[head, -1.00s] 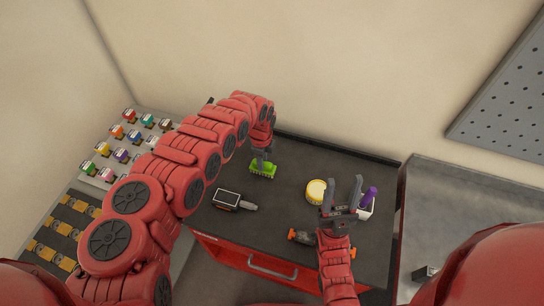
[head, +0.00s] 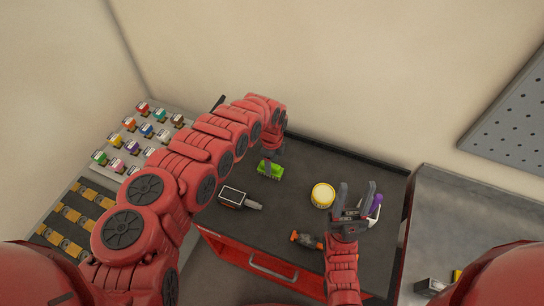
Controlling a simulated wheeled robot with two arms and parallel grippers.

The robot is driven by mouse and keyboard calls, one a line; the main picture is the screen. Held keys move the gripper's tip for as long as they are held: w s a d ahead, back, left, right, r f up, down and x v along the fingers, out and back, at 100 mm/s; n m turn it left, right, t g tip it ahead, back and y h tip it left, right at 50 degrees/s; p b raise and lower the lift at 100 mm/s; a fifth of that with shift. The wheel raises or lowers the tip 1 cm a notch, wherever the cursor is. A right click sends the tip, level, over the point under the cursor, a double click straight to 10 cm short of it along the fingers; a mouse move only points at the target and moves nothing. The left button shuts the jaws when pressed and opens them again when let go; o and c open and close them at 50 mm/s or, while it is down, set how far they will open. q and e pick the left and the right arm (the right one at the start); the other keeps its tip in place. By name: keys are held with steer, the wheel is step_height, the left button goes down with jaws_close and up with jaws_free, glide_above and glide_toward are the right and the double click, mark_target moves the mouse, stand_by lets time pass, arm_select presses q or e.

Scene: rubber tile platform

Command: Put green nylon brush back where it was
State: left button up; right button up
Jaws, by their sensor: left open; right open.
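The green nylon brush (head: 271,171) lies on the dark top of the red tool cabinet, near its back left part. My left gripper (head: 266,160) reaches down over the brush from behind. Its jaws are open at the brush, and I cannot tell whether they touch it. My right gripper (head: 358,192) is open and empty, fingers pointing up and away, over the right part of the cabinet top (head: 300,192).
A yellow-rimmed round tub (head: 322,195) stands left of my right gripper. A purple item (head: 376,203) is partly hidden behind that gripper. A boxy grey tool (head: 238,198) and an orange-ended tool (head: 308,241) lie nearer. A rack of coloured items (head: 140,135) stands at left.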

arm_select(q)
steer(key=shift+w+r, duration=0.1)
steer(key=shift+r, duration=0.25)
step_height(320, 180, up, 12)
steer(key=b, duration=0.2)
steer(key=shift+f, duration=0.25)
steer(key=shift+d, duration=0.1)
